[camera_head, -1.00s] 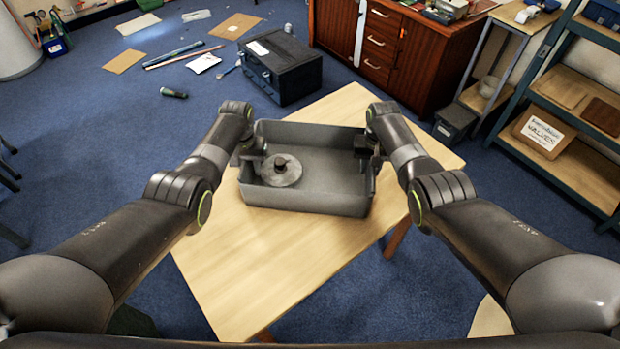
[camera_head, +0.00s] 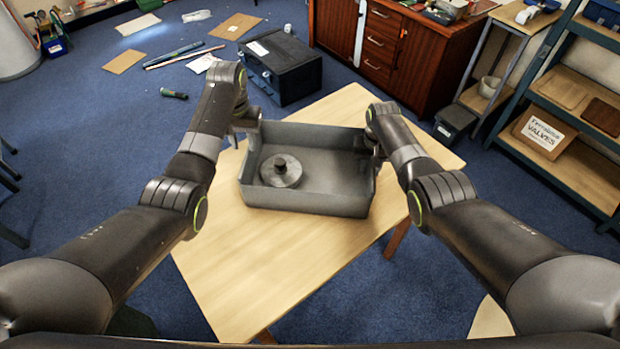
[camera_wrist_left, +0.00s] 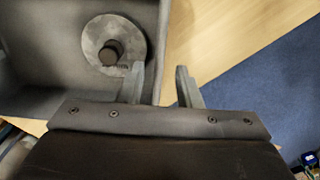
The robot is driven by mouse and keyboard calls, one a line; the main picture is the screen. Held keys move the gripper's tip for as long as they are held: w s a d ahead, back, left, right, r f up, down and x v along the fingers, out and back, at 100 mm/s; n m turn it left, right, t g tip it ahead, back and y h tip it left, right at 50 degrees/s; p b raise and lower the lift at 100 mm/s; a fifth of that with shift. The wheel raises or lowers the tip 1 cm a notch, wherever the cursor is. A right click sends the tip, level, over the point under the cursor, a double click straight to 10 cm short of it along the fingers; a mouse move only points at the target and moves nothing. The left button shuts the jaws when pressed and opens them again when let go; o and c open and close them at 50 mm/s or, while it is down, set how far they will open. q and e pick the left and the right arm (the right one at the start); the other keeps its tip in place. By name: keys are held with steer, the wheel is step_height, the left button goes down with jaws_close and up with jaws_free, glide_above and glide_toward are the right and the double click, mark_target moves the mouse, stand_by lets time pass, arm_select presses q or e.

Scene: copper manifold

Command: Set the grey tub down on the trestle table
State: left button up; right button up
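The grey tub (camera_head: 310,200) stands level on the pale wooden trestle table (camera_head: 270,265) and appears to rest on its top. A grey flanged disc with a dark central knob (camera_head: 281,172) lies inside it at the left; it also shows in the left wrist view (camera_wrist_left: 112,48).
The table is bare in front of the tub. A black toolbox (camera_head: 280,68) stands on the blue floor behind the table. A wooden cabinet (camera_head: 400,50) is at the back and shelving (camera_head: 575,120) at the right. Papers and rods lie on the floor at back left.

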arm_select(q)
steer(key=shift+r, duration=0.75)
arm_select(e)
steer(key=shift+r, duration=0.2)
step_height(320, 180, up, 12)
steer(key=shift+f, duration=0.2)
